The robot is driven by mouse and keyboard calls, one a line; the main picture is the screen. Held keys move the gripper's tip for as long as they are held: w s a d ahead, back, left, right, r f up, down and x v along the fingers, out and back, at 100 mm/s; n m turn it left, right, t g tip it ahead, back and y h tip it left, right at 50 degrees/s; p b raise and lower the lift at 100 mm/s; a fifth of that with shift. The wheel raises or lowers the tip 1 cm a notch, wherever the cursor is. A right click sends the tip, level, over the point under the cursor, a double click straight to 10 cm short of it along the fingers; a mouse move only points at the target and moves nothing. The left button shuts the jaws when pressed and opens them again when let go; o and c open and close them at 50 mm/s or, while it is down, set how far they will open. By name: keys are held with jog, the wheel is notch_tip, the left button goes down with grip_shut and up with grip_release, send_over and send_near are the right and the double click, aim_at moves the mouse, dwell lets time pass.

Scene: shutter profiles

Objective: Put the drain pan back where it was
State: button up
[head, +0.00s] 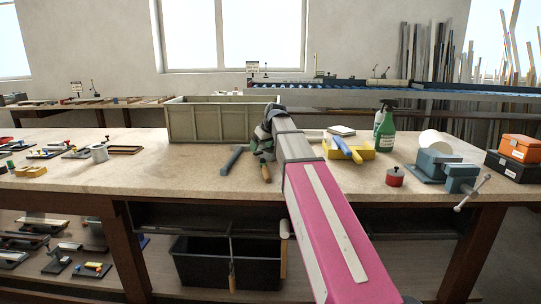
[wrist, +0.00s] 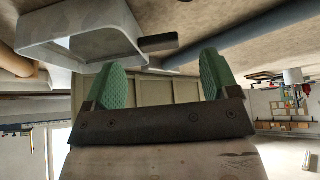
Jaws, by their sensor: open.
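My gripper (head: 262,143) is over the middle of the bench, in front of the beige ribbed bin (head: 208,121). In the wrist view its green-padded fingers (wrist: 160,62) stand apart with nothing between them, and the bin (wrist: 165,91) shows beyond. A pale grey hollow pan-like thing (wrist: 82,38) with rounded corners is close to the left finger in the wrist view; a short dark bar (wrist: 158,43) shows beside it. I cannot tell for sure which thing is the drain pan. My arm hides part of the bench in the head view.
A hammer (head: 232,161) lies left of my gripper. A yellow box (head: 350,148), a green spray bottle (head: 385,133), a red tin (head: 395,177) and a vise (head: 438,165) stand to the right. A black tub (head: 225,263) sits below.

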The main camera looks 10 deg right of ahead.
aim_at(258, 152)
jog(key=shift+x, duration=2.55)
jog(key=shift+d, duration=0.1)
jog(key=c, duration=1.3)
jog(key=shift+c, duration=0.3)
jog(key=shift+r, duration=0.1)
